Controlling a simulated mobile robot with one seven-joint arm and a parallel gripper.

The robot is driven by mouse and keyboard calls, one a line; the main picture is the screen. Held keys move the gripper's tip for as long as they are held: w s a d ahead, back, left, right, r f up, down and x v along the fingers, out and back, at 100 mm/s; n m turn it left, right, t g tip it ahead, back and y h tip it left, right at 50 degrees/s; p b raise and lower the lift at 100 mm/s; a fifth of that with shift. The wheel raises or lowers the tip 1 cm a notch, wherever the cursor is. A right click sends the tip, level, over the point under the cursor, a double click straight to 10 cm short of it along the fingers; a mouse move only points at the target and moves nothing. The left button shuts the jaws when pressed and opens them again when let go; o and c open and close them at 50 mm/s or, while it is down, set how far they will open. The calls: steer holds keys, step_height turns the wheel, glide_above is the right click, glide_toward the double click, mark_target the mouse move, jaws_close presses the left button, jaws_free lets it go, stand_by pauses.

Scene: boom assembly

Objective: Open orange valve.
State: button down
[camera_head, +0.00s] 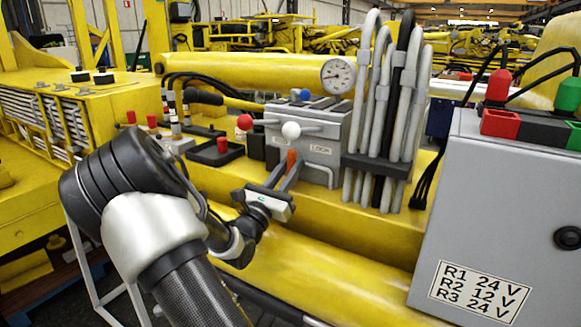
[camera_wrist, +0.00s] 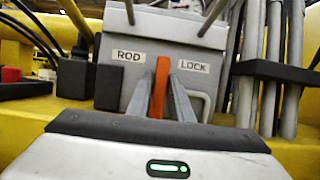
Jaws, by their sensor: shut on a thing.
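The orange valve handle (camera_head: 291,159) is on the front of a grey valve block (camera_head: 322,150). In the wrist view the orange handle (camera_wrist: 160,85) stands upright between the labels ROD (camera_wrist: 129,56) and LOCK (camera_wrist: 194,66). My gripper (camera_head: 284,172) reaches it from the front left. In the wrist view my gripper's two fingers (camera_wrist: 161,100) are on either side of the handle and shut on it. The lower part of the handle is partly hidden by the fingers.
Red-knobbed (camera_head: 245,122) and white-knobbed (camera_head: 291,130) levers stick out above the handle. Grey and black hoses (camera_head: 388,110) rise to the right, beside a pressure gauge (camera_head: 338,75). A grey control box (camera_head: 500,220) stands at the right. A yellow boom (camera_head: 340,260) runs below.

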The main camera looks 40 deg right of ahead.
steer(key=shift+f, duration=0.1)
steer(key=c, duration=1.7)
jaws_free()
steer(key=b+v, duration=0.3)
steer(key=v, duration=1.4)
steer(key=shift+s+a, duration=0.1)
steer(key=shift+a, duration=0.15)
